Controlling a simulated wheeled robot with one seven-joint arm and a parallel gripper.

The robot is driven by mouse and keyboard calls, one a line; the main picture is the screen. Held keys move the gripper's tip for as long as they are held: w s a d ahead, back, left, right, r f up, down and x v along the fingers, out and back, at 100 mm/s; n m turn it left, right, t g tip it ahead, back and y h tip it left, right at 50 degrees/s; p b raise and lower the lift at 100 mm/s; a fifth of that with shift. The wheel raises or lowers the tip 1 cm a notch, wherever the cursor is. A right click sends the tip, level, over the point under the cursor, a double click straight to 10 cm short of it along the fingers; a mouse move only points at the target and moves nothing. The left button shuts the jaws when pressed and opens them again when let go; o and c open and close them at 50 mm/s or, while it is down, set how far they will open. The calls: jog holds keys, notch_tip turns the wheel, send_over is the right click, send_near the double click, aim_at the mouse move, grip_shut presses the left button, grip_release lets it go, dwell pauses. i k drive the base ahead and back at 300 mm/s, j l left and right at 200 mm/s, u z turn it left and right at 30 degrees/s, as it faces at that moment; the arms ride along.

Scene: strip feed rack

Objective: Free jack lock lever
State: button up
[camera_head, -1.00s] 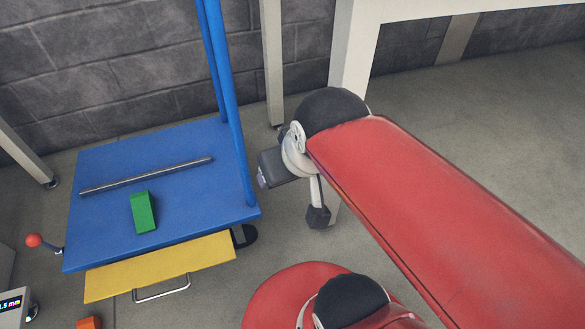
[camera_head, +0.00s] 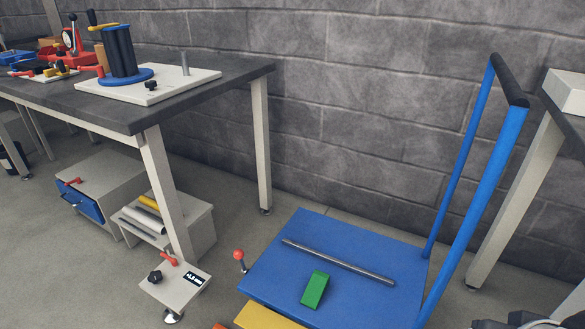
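A small light-grey unit (camera_head: 182,284) stands low on the floor at lower left, at the foot of the bench leg, on a round foot. A short red lever (camera_head: 169,259) lies on its top, with a black knob (camera_head: 155,277) at its left. Its small dark display (camera_head: 195,278) shows light digits, too small to read surely. This looks like the jack with its lock lever, but I cannot tell whether the lever is locked. My gripper is not in view; only a bit of my arm shows at the bottom right edge.
A blue cart (camera_head: 300,235) with a rod (camera_head: 338,262), a green block (camera_head: 315,289) and a red-knobbed lever (camera_head: 239,255) stands right of the unit. A dark-topped bench (camera_head: 200,77) overhangs behind it. A cabinet (camera_head: 120,168) and roll rack (camera_head: 190,222) sit under the bench.

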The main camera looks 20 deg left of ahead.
aim_at(174, 261)
jog(key=u, duration=2.1)
jog(key=i+j+z, duration=0.4)
jog(key=i+j, duration=0.2)
jog(key=i+j+z, duration=0.2)
jog(key=j, duration=0.25)
jog(key=i+j+z, duration=0.4)
jog(key=j, duration=0.5)
jog(key=l, duration=0.75)
jog(key=k, duration=0.05)
